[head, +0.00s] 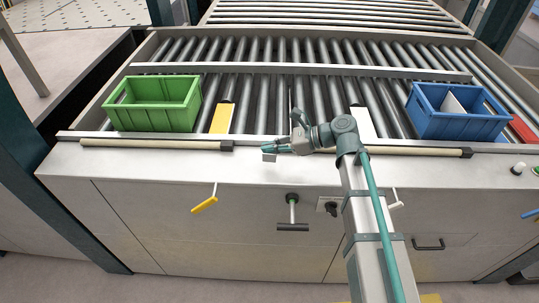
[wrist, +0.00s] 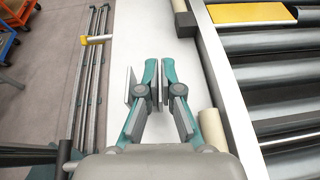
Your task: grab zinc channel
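My gripper (head: 268,148) is over the pale front ledge of the machine, between the two crates. In the wrist view my gripper (wrist: 160,92) has its teal fingertips nearly together. A small grey metal piece, which looks like the zinc channel (wrist: 129,86), shows at the fingers. One upright wall stands outside the left finger, and a thin grey strip lies between the fingertips, so the fingers appear closed on one wall. In the head view the grey channel (head: 268,156) shows small at the fingertips. Its underside and any contact with the ledge are hidden.
A green crate (head: 150,118) stands on the rollers at left; a blue crate (head: 455,124) with a pale piece inside stands at right. A yellow block (head: 222,118) and a white block (head: 361,122) lie between. Tan bars (head: 150,144) line the ledge (head: 110,162). Handles project below it.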

